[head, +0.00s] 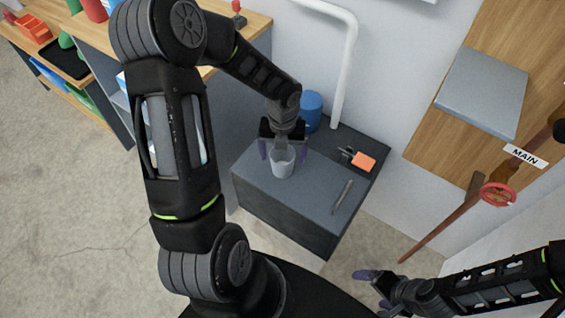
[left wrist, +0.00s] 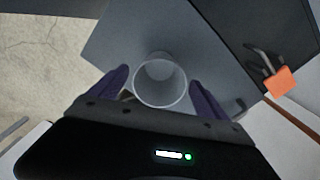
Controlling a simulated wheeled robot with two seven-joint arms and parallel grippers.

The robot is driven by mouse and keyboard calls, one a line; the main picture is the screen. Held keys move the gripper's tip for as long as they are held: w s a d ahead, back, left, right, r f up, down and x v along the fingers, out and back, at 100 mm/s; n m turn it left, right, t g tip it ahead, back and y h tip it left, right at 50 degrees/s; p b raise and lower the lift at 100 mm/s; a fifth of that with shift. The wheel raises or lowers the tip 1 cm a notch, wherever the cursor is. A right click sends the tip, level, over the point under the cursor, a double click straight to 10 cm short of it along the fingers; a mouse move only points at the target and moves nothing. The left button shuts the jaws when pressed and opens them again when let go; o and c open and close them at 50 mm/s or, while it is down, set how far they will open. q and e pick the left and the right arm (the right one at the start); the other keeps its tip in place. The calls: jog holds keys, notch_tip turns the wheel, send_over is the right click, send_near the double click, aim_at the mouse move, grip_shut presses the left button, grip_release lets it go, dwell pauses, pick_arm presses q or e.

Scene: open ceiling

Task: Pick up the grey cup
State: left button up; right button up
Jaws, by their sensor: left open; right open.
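The grey cup (head: 282,163) stands upright on the dark grey cabinet top (head: 309,191). In the left wrist view I look down into the cup (left wrist: 160,82). My left gripper (head: 281,153) is open at the cup, with one purple finger on each side of it. In the left wrist view the fingers of my left gripper (left wrist: 158,88) flank the cup with a gap on both sides. My right gripper (head: 371,289) is open and empty at the lower right, away from the cabinet.
A blue cylinder (head: 311,111) stands behind the cup. A white pipe (head: 345,75) runs down the wall. A wooden workbench (head: 245,28) is at the back left.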

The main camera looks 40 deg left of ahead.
pick_arm(q)
notch_tip(320, 180, down, 5)
jog(key=shift+f+b, duration=0.15)
jog(key=shift+b, duration=0.5)
jog(key=c, duration=1.4)
jog(key=shift+c, duration=0.2)
notch_tip(320, 180, up, 10)
jog(key=p, duration=0.2)
